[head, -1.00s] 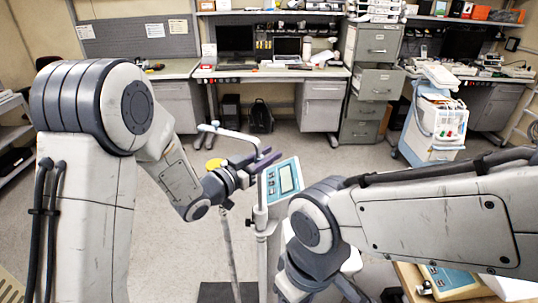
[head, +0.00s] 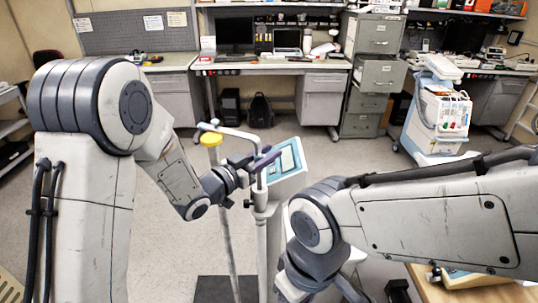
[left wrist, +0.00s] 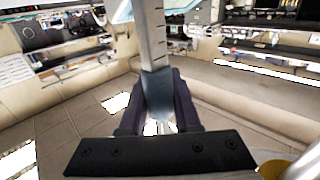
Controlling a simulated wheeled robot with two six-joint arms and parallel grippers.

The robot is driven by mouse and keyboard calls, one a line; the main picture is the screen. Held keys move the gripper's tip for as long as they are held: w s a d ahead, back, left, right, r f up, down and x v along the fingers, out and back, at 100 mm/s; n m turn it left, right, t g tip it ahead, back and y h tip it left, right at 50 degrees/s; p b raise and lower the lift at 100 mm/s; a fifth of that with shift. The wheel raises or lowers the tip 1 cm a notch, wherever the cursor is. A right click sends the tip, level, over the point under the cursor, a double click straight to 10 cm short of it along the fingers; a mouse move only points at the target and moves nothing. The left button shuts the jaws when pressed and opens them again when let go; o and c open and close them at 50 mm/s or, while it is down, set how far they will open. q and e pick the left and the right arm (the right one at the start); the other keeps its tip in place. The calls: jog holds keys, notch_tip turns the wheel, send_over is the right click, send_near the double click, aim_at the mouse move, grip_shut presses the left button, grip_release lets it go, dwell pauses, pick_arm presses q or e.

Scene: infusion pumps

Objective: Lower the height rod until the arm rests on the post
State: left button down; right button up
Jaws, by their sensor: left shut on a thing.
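The height rod (head: 259,182) stands upright in the pump stand, with a pale arm (head: 232,131) reaching left from its top. The arm's left end is just above the yellow cap of the post (head: 211,139); I cannot tell whether they touch. My left gripper (head: 264,159) is shut on the rod below the arm. In the left wrist view, the rod (left wrist: 153,38) shows tick marks and runs down between my left gripper's dark fingers (left wrist: 160,108). The yellow cap (left wrist: 272,169) shows at the lower right there. My right gripper is out of view.
A pump with a screen (head: 287,166) is right of the rod. A dark base plate (head: 212,289) lies on the floor below the post. A wheeled medical cart (head: 440,115) stands back right, before desks and a filing cabinet (head: 373,75). The floor at left is open.

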pick_arm(q)
jog(key=shift+f, duration=0.25)
jog(key=c, duration=0.6)
grip_release()
jog(key=shift+r, duration=0.1)
jog(key=shift+b+v, duration=1.3)
jog(key=shift+v, duration=4)
